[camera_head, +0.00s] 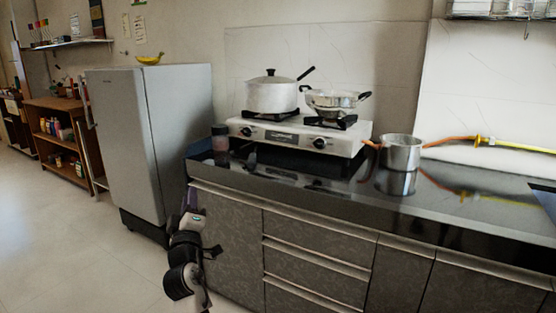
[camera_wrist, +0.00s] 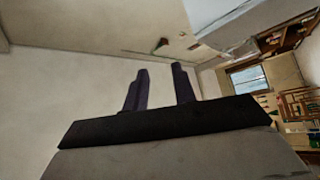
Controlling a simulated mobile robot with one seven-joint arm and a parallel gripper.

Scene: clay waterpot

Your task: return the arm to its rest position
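My gripper (camera_wrist: 160,70) shows in the wrist view with its two dark fingers apart and nothing between them. In the head view my arm is low in front of the counter's left end, beside the fridge, and my gripper (camera_head: 190,198) points upward near the counter edge. It looks apart from the counter, though the exact gap is hard to tell. The wrist view is tilted and shows wall, ceiling and a distant window behind the fingers.
A dark counter (camera_head: 460,207) holds a white stove (camera_head: 300,136) with a lidded pot (camera_head: 271,96) and a pan (camera_head: 334,101). A small pot (camera_head: 400,152) and a dark jar (camera_head: 220,138) stand beside it. A grey fridge (camera_head: 150,140) is left; floor (camera_head: 70,240) is clear.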

